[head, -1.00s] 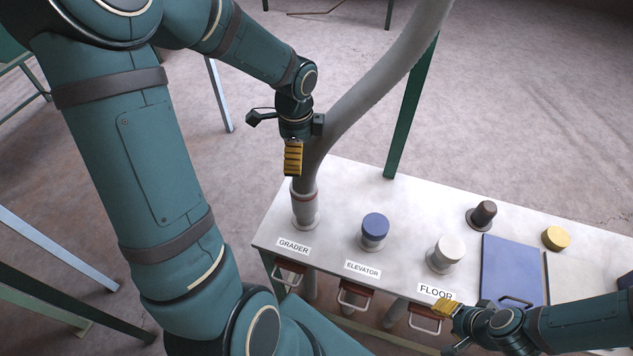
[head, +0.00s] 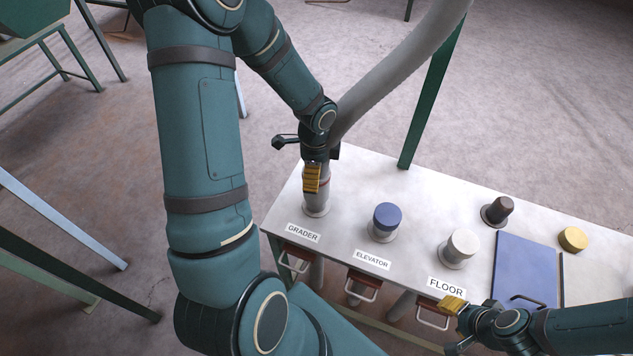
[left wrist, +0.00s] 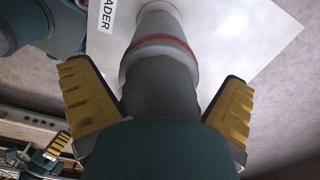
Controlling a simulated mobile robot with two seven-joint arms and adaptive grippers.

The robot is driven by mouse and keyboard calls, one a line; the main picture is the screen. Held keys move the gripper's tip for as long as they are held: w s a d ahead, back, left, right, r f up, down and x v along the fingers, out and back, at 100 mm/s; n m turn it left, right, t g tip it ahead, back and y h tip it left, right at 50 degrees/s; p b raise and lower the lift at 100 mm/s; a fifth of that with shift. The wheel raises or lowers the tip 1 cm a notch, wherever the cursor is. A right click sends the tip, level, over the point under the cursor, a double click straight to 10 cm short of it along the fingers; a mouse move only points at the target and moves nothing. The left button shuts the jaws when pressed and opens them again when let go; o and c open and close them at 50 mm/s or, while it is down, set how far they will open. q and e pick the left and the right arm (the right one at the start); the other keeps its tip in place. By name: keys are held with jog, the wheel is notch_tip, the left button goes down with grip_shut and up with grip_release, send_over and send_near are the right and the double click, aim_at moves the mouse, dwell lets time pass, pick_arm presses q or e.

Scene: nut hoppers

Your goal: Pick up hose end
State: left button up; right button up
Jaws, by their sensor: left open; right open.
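The grey hose (head: 395,75) comes down from the top and ends in a grey cuff with a red ring (head: 320,182), which stands on the port labelled GRADER. My left gripper (head: 311,180) is at the hose end. In the left wrist view, the yellow-padded fingers (left wrist: 160,105) are open on either side of the hose end (left wrist: 158,75), with the red ring just beyond the fingertips. My right gripper (head: 452,305) is by the table's front edge below the FLOOR label, open and empty.
The white table (head: 345,235) holds a blue-capped ELEVATOR port (head: 386,218), a white-capped FLOOR port (head: 462,242), a dark plug (head: 498,210), a blue panel (head: 524,270) and a yellow cap (head: 572,239). A green post (head: 430,95) stands behind.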

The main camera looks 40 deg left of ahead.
pick_arm(q)
jog(key=shift+f, duration=0.6)
jog(key=c, duration=1.2)
jog(key=shift+c, duration=0.2)
